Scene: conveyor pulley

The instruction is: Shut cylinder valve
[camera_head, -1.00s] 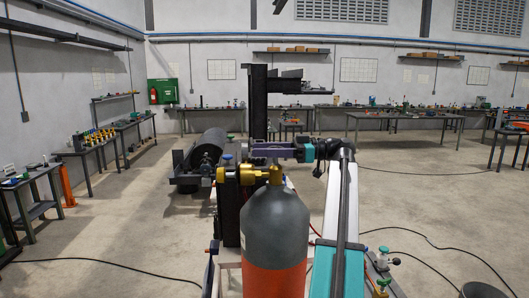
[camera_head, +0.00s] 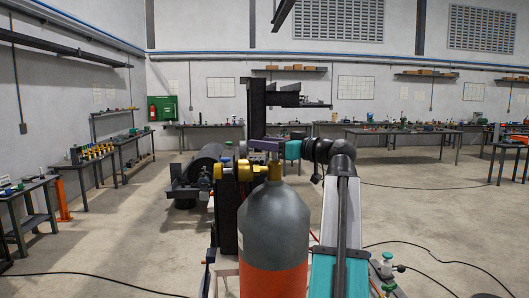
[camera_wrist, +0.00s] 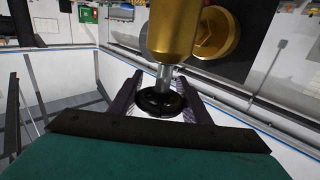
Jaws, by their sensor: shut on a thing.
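A gas cylinder (camera_head: 273,225), grey above and orange-red below, stands upright in front of me in the head view. Its brass valve (camera_head: 273,172) is on top and shows large in the wrist view (camera_wrist: 172,35). A black round handwheel (camera_wrist: 161,102) sits on a silver stem at the end of the brass body. My gripper (camera_wrist: 163,92) has its dark purple fingers on either side of the handwheel and is shut on it. In the head view my gripper (camera_head: 262,146) is just above the cylinder top, and the handwheel is hard to make out there.
A brass regulator (camera_head: 236,176) with a round end is left of the valve, close to my gripper. A dark post (camera_head: 227,215) stands beside the cylinder. Workbenches (camera_head: 405,131) line the far wall. Hoses lie on the floor at right; open floor surrounds the rig.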

